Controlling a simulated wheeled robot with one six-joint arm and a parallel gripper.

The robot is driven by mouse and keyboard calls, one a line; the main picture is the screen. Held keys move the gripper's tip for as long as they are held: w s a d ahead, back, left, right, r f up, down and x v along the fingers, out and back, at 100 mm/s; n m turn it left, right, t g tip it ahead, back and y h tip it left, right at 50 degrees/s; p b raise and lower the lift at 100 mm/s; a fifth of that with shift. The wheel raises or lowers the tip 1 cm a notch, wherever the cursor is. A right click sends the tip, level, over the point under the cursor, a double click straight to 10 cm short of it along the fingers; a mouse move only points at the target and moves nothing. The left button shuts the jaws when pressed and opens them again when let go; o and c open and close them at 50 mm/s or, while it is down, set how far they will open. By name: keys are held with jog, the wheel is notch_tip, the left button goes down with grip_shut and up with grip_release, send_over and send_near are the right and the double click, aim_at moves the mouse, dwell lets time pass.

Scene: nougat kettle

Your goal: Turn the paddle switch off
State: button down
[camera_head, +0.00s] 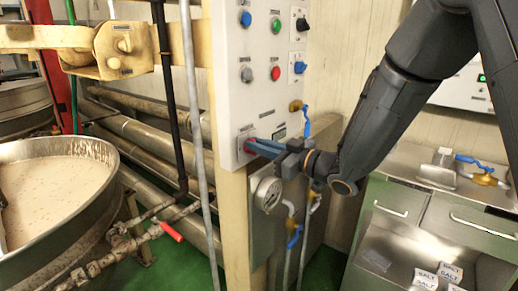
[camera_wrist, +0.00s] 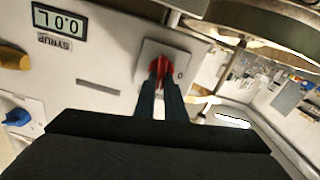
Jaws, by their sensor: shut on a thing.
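The paddle switch is a red handle on a square grey plate low on the white control panel. In the wrist view the red handle (camera_wrist: 160,66) sits between my fingertips, with a "0" mark on the plate to its right. In the camera_head view its plate (camera_head: 243,135) shows at the panel's lower left, and the handle is mostly hidden by my fingers. My gripper (camera_head: 254,147) reaches in from the right and is shut on the red handle; it also shows in the wrist view (camera_wrist: 161,88). The handle's exact angle is hard to tell.
The white panel (camera_head: 262,45) carries several buttons and knobs above. A blue valve handle (camera_head: 306,120) is right of the gripper and a round gauge (camera_head: 267,193) below. A kettle of pale mass (camera_head: 95,148) stands left. A steel cabinet (camera_head: 400,205) stands right.

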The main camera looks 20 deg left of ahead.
jog(key=n+b, duration=0.5)
jog(key=f+n+b, duration=0.1)
jog(key=n+b, duration=0.4)
jog(key=s+n+b, duration=0.1)
jog(key=n+b, duration=0.4)
jog(key=b, duration=0.1)
jog(key=shift+a+f+n, duration=0.2)
jog(key=shift+f+n, duration=0.05)
jog(key=shift+n, duration=0.15)
jog(key=shift+b, duration=0.3)
jog(key=c, duration=1.8)
grip_release()
jog(key=v, duration=0.7)
jog(key=shift+s+d, duration=0.15)
jog(key=shift+d, duration=0.2)
